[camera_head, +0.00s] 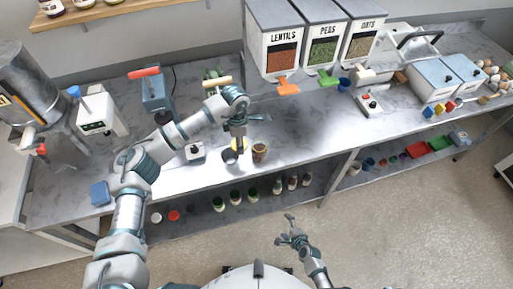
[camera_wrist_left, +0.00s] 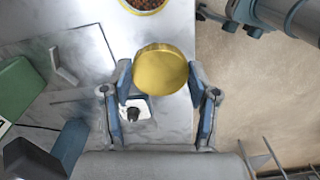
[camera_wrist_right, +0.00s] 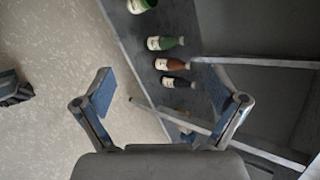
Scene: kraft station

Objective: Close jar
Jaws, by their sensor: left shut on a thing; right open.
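An open jar (camera_head: 260,152) with brown contents stands upright near the front edge of the steel counter. Its rim and contents also show at the top of the left wrist view (camera_wrist_left: 146,4), cut off by the frame. My left gripper (camera_head: 238,138) is shut on a round yellow lid (camera_wrist_left: 162,72), which sits between its fingertips (camera_wrist_left: 160,78). The lid is held beside the jar, apart from it; in the head view the gripper mostly hides it. My right gripper (camera_head: 289,228) is open and empty, low over the floor in front of the counter; its fingers show spread in the right wrist view (camera_wrist_right: 162,90).
A small white device with a black knob (camera_head: 195,151) stands left of the jar. Lentil, pea and oat dispensers (camera_head: 284,58) stand behind. A lower shelf holds several bottles (camera_head: 250,194). A blue block (camera_head: 99,193) lies at the left. Counter right of the jar is clear.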

